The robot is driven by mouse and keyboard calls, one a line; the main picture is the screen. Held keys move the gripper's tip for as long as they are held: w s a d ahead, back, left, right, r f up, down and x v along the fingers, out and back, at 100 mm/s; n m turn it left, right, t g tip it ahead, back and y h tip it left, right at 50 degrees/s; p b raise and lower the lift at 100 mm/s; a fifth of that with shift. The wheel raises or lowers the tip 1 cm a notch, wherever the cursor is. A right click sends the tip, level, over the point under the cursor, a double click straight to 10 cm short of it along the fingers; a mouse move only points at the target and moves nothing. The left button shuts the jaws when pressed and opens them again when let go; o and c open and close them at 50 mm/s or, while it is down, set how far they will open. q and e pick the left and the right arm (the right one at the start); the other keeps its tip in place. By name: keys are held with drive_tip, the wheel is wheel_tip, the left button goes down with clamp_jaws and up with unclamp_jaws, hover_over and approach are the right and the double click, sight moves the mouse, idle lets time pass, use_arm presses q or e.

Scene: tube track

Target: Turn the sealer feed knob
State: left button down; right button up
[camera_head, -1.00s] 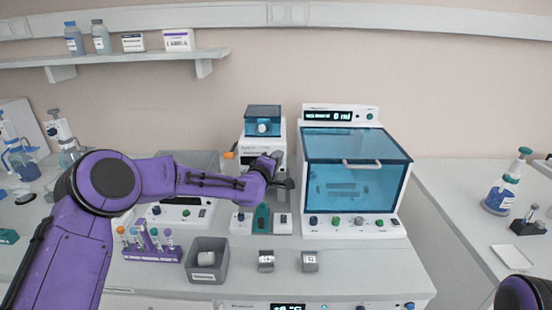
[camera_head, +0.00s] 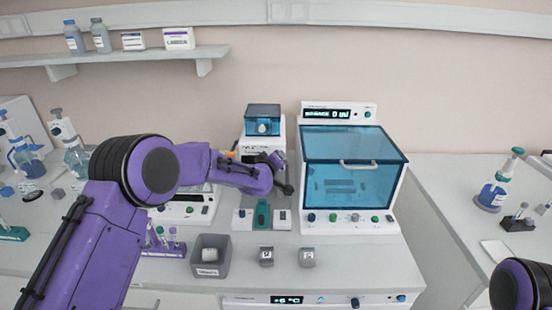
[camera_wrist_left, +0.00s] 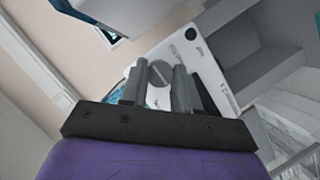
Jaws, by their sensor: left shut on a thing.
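The sealer appears to be the white bench unit with a small blue lid (camera_head: 263,118), left of the large blue-windowed machine. My left gripper (camera_head: 284,174) is at its right side, at the end of the purple arm. In the left wrist view, the grey fingers (camera_wrist_left: 161,88) are shut on a round grey knob (camera_wrist_left: 160,72) with a line across its face. The knob stands in front of a white panel (camera_wrist_left: 207,72). In the head view the gripper hides the knob. My right gripper is out of view; only part of its purple arm shows at bottom right.
The large machine with a blue window (camera_head: 352,172) stands close to the right of the gripper. A grey bin (camera_head: 211,257) and two small metal blocks are in front. A tube rack (camera_head: 163,250) is partly behind my arm. Free counter lies front right.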

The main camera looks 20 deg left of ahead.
use_arm(q)
drive_tip(key=shift+f, duration=0.1)
drive_tip(key=c, duration=0.8)
unclamp_jaws()
drive_tip(key=b+v, duration=0.4)
drive_tip(key=v, duration=0.6)
drive_tip(key=shift+s, duration=0.35)
drive_tip(key=shift+a, duration=0.1)
